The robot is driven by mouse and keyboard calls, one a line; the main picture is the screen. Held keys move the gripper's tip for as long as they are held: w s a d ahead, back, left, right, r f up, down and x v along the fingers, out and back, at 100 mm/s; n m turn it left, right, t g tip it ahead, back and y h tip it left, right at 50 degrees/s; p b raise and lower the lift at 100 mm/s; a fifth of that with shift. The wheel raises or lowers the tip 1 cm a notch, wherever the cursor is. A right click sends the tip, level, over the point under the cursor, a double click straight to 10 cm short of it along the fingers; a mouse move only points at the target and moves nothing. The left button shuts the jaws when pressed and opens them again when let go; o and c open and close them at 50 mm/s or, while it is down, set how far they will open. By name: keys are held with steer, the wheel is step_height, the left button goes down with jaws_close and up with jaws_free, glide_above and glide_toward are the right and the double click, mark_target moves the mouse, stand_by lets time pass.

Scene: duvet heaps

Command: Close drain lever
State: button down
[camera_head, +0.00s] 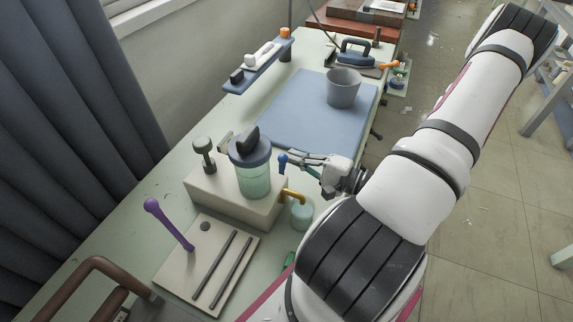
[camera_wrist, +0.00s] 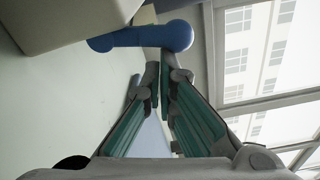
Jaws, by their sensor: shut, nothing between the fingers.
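A blue lever (camera_head: 283,164) with a rounded end stands at the right side of a beige block (camera_head: 215,198), above a brass spout (camera_head: 292,195). I take it for the drain lever. The blue lever (camera_wrist: 150,37) also crosses the top of the wrist view, next to a corner of the beige block (camera_wrist: 60,20). My gripper (camera_head: 292,158) is shut and empty, with its fingertips right beside the lever's top end. In the wrist view the fingertips (camera_wrist: 164,62) meet just below the lever's right part. I cannot tell whether they touch it.
A lidded clear container (camera_head: 254,178) stands on the block, and a small cup (camera_head: 302,213) sits under the spout. A purple lever (camera_head: 167,222) rises from a panel at the left. A grey bucket (camera_head: 343,90) stands on a blue mat (camera_head: 300,110) behind.

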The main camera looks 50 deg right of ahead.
steer(key=shift+d, duration=0.1)
steer(key=shift+s+d, duration=0.15)
steer(key=shift+s, duration=0.25)
steer(key=v, duration=1.1)
steer(key=shift+s+d, duration=0.1)
steer(key=shift+d, duration=0.05)
